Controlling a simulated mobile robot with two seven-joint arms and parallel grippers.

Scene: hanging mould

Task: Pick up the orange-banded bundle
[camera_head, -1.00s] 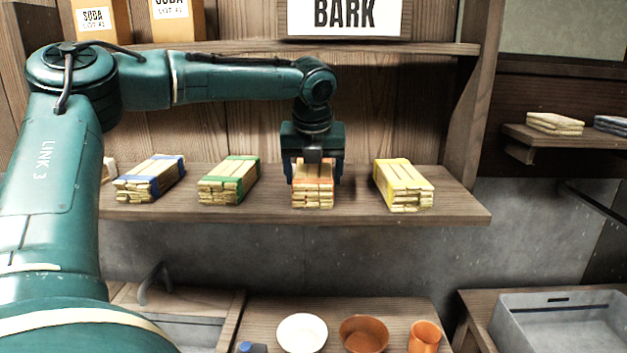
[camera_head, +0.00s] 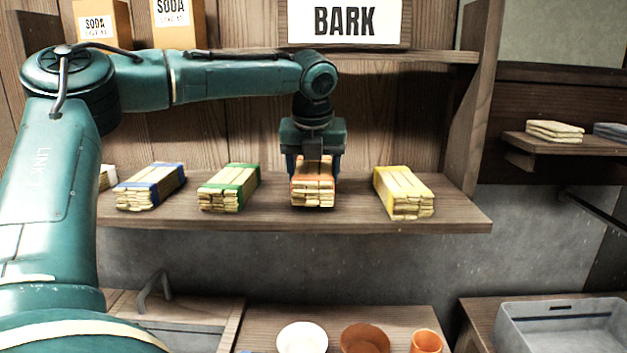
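The orange-banded bundle (camera_head: 313,192), a stack of pale sticks with an orange band, is at the middle of the wooden shelf, end-on to me. My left gripper (camera_head: 314,168) reaches down over it from above, with one finger on each side, and is shut on it. The bundle seems to be just clear of the shelf, with a dark shadow under its front end. Its rear part is hidden behind the gripper. My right gripper is not in view.
A green-banded bundle (camera_head: 229,188) and a blue-banded bundle (camera_head: 151,187) lie to the left, a yellow-banded bundle (camera_head: 404,192) to the right, all on the shelf (camera_head: 455,205). An upper shelf (camera_head: 420,57) with a BARK sign (camera_head: 345,21) is above. Bowls stand below.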

